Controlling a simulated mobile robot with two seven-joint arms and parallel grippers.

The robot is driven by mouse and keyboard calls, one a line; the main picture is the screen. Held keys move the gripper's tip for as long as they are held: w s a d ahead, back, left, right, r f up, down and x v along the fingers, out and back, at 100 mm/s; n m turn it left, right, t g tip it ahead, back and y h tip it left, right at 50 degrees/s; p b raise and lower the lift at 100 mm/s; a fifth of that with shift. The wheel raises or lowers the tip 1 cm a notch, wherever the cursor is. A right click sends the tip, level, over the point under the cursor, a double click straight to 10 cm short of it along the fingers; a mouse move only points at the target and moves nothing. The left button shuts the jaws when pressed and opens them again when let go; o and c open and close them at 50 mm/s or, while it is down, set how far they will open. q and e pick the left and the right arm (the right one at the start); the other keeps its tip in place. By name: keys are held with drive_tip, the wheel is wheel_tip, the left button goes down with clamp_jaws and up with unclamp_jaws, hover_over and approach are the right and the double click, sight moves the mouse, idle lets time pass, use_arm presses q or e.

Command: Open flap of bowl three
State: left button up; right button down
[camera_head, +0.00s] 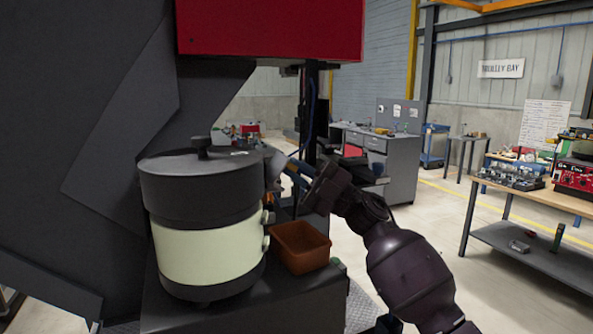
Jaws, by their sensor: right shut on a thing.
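A large round bowl feeder (203,225) stands on a dark stand at the left, with a dark grey lidded upper part and a cream lower band. A small grey flap (273,168) sticks out at the upper right side of the bowl. My right gripper (283,172) reaches in from the lower right and is shut on the flap. Its fingertips are small here and partly hidden, so the exact grip is hard to make out. I cannot read a number on the bowl. My left gripper is not in view.
An orange-brown open bin (299,247) sits on the stand just right of the bowl, below my right gripper. A large dark machine panel (80,120) and a red housing (270,28) are close at left and above. A workbench (545,192) stands at far right, beyond open floor.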

drive_tip(key=c, duration=1.2)
unclamp_jaws()
drive_tip(key=shift+o, duration=0.2)
drive_tip(key=b+v, duration=0.1)
drive_tip(key=v, duration=0.9)
drive_tip(key=shift+d+f, duration=0.3)
drive_tip(key=shift+o, duration=0.2)
drive_tip(key=shift+s, duration=0.1)
